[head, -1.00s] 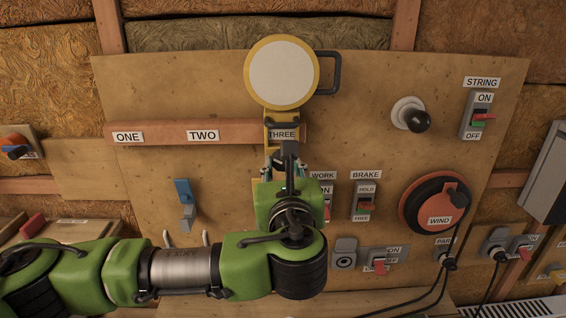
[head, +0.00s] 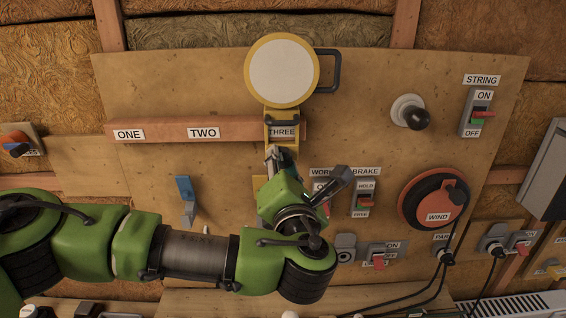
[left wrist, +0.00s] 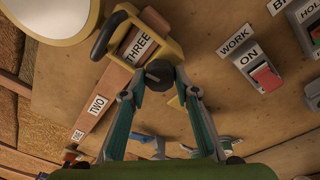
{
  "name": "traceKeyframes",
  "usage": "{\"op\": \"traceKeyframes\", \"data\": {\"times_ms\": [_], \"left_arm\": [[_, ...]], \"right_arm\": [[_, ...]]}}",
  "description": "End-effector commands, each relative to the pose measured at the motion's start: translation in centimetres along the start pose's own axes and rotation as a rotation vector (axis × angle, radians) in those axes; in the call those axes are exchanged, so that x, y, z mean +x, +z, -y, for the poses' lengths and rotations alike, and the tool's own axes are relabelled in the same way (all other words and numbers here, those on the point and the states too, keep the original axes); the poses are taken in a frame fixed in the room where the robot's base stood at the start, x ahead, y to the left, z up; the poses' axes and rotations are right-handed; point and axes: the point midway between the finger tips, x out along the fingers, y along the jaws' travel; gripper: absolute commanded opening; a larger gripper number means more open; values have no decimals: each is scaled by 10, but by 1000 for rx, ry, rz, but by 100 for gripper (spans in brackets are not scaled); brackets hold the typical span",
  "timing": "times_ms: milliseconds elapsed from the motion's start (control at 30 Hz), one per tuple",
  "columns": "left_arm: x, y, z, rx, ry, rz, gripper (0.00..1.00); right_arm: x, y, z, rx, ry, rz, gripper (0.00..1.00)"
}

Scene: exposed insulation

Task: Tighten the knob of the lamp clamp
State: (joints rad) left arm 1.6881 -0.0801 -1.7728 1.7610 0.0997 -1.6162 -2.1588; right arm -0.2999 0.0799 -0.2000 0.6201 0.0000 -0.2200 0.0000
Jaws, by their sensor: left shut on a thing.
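The lamp (head: 282,72), a round white disc with a yellow rim, sits at the top middle of the board. Its yellow clamp (head: 268,131) is around the wooden rail at the label THREE. The clamp (left wrist: 124,20) also shows in the left wrist view. Its dark round knob (left wrist: 159,71) is below the label there, between my two fingertips. My left gripper (head: 273,156) is shut on the knob from below, with its wrist turned at a slant. In the head view the gripper hides the knob. My right gripper is not in view.
The wooden rail (head: 165,129) carries labels ONE and TWO. The WORK switch (left wrist: 264,78) and BRAKE switch (head: 364,197) are close to the right of my wrist. A blue-handled lever (head: 186,190) is left. A red WIND dial (head: 412,198) is farther right.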

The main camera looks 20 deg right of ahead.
Motion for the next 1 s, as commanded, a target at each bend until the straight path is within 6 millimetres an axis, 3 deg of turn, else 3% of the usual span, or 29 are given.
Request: {"op": "traceKeyframes", "data": {"times_ms": [400, 900, 933, 1000], "left_arm": [[0, -3, 3, 166, 4, 1, 7], [-1, -4, 3, 182, 4, 2, 7], [-1, -3, 3, 182, 4, 3, 33], [-1, -3, 3, 181, 4, 3, 45]], "right_arm": [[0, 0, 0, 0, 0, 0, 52], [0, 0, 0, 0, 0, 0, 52], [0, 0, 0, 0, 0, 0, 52], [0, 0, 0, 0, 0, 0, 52]]}}
